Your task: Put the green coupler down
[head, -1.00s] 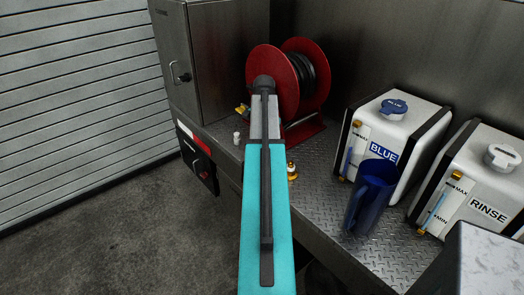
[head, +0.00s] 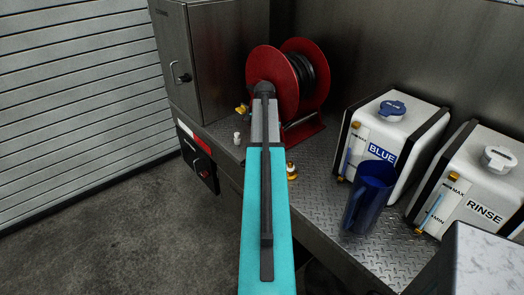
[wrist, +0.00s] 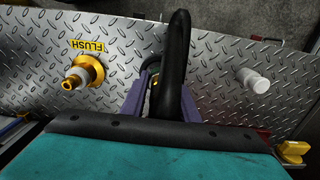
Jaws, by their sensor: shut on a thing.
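My gripper (wrist: 153,82) shows in the wrist view as two purple fingers over the diamond-plate deck. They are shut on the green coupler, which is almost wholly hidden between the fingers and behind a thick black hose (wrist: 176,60). I cannot tell whether the coupler touches the deck. In the head view my teal arm covers the gripper and the coupler. The fitting also shows right of my arm in the head view (head: 291,172).
A white cylinder (wrist: 253,80) stands right of the gripper, with a yellow part (wrist: 293,150) further right. A red hose reel (head: 273,80) stands behind. A blue jug (head: 370,200), BLUE tank (head: 395,125) and RINSE tank (head: 490,165) stand at the right.

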